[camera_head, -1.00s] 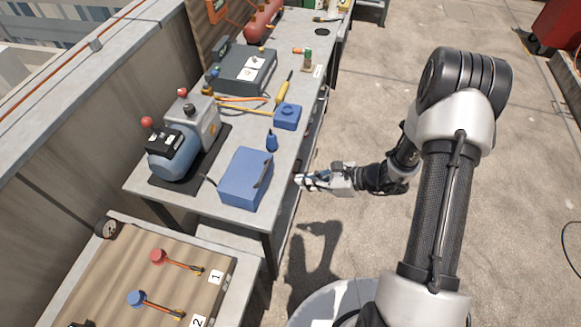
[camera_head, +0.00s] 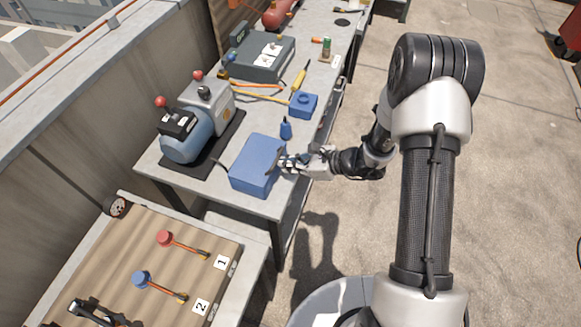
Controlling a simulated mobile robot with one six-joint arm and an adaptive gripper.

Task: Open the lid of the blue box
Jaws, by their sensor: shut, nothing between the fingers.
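The blue box (camera_head: 254,163) sits near the front corner of the grey workbench, and its lid looks closed. A dark handle or latch shows on its right side, partly hidden by my fingers. My gripper (camera_head: 284,163) is shut and empty at the right side of the box. Its fingertips overlap the box's right edge in this view. I cannot tell whether they touch it.
A blue bottle (camera_head: 286,128) and a small blue block (camera_head: 303,105) stand just behind the box. A blue pump (camera_head: 187,138) is to its left. Open floor is at right.

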